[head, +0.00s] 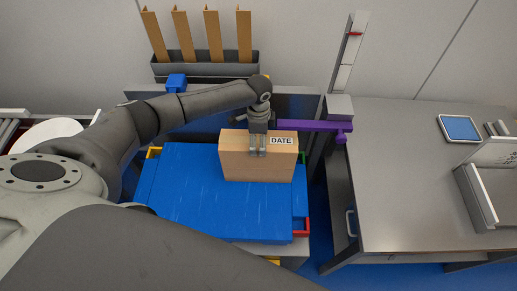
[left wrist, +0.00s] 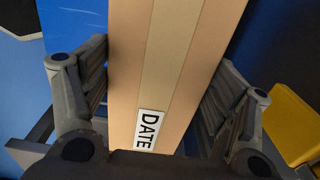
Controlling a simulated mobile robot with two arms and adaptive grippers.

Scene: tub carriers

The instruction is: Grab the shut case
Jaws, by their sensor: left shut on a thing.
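The shut case (head: 240,163) is a brown cardboard box with a white DATE label, upright over the right part of a blue surface in the head view. My left gripper (head: 258,152) reaches it from above and is shut on it. In the left wrist view the case (left wrist: 165,60) fills the space between the two fingers of my left gripper (left wrist: 155,105), with its tape strip and label showing. I cannot tell whether its underside touches the blue surface. My right gripper is not in view.
The blue surface (head: 185,200) has red, green and yellow corner pieces. A purple bar (head: 310,126) juts out close behind the case on the right. A grey bench (head: 400,180) stands right, and a rack with several brown boards (head: 213,36) stands behind.

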